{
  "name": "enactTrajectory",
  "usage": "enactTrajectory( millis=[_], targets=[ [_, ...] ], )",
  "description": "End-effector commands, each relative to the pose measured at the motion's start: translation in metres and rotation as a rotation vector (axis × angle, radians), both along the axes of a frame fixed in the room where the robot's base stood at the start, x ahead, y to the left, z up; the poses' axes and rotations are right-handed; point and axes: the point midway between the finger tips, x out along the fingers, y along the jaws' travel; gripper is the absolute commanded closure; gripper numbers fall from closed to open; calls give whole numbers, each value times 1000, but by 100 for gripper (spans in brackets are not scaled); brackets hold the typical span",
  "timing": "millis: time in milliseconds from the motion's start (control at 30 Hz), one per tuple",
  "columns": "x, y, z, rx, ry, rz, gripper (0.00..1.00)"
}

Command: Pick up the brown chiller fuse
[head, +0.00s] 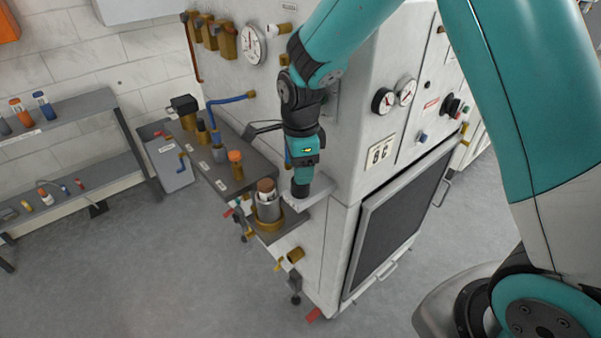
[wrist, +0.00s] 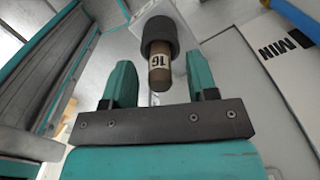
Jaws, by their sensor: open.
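My gripper (wrist: 160,75) is open, with one teal finger on each side of the fuse in the picture. Gaps show between the fuse and both fingers. I cannot tell how far the fuse reaches between them. In the head view my gripper (head: 301,189) points down beside the white machine, and I cannot make out this fuse there.
A brown-topped cylinder (head: 266,190) in a brass holder stands just left of my gripper. The white machine (head: 340,130) stands close on the right. Pipes and valves (head: 215,125) crowd the back left. A shelf (head: 70,125) holds small coloured parts.

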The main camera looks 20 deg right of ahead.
Motion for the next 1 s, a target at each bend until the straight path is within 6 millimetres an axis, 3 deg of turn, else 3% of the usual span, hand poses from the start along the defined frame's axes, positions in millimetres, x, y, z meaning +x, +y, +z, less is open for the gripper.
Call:
enactTrajectory(
  millis=[133, 367, 400, 633, 1000],
  targets=[
    [0, 0, -16, -1, 2, 0, 47],
    [0, 0, -19, 1, -1, 0, 47],
    [0, 0, -19, 0, -1, 0, 49],
    [0, 0, -18, 0, -1, 0, 100],
    [0, 0, -15, 1, -2, 0, 100]
  ],
)
